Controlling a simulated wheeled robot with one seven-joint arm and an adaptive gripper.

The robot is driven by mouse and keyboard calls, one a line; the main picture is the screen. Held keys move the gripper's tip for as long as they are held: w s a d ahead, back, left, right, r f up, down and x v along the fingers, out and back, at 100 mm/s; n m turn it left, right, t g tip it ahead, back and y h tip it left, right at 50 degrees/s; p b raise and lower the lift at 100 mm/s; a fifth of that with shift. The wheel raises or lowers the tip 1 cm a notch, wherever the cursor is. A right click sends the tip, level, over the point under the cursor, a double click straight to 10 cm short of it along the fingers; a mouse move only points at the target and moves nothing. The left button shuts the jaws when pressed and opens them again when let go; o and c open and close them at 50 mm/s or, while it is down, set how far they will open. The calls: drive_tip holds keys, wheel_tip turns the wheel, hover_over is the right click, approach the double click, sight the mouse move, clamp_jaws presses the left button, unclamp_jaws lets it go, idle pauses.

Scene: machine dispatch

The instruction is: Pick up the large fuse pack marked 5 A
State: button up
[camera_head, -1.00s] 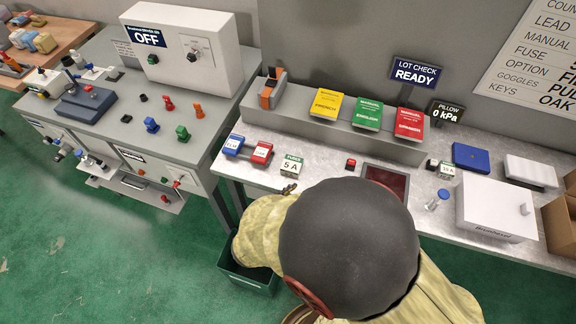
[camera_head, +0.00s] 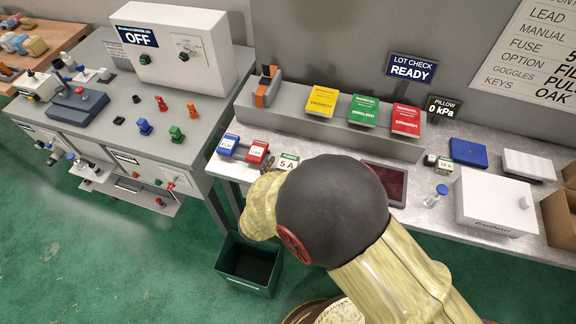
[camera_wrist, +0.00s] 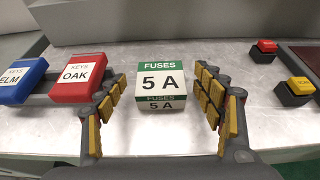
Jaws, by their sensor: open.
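The large fuse pack marked 5 A (camera_wrist: 161,84) is a white box with a green FUSES band. It stands on the metal bench top in the wrist view, centred between the fingers of my gripper (camera_wrist: 161,110). My gripper is open, with fingers to the left and right of the pack and a visible gap on each side.
A blue ELM key box (camera_wrist: 20,80) and a red OAK key box (camera_wrist: 76,77) stand close left of my gripper. Red and yellow buttons (camera_wrist: 297,88) are at right. A raised shelf (camera_head: 290,117) runs behind. A dark green bin (camera_head: 249,265) is below the bench.

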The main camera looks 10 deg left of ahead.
drive_tip(key=shift+w+f, duration=0.1)
drive_tip(key=shift+w, duration=0.15)
drive_tip(key=shift+c, duration=0.9)
drive_tip(key=c, duration=1.1)
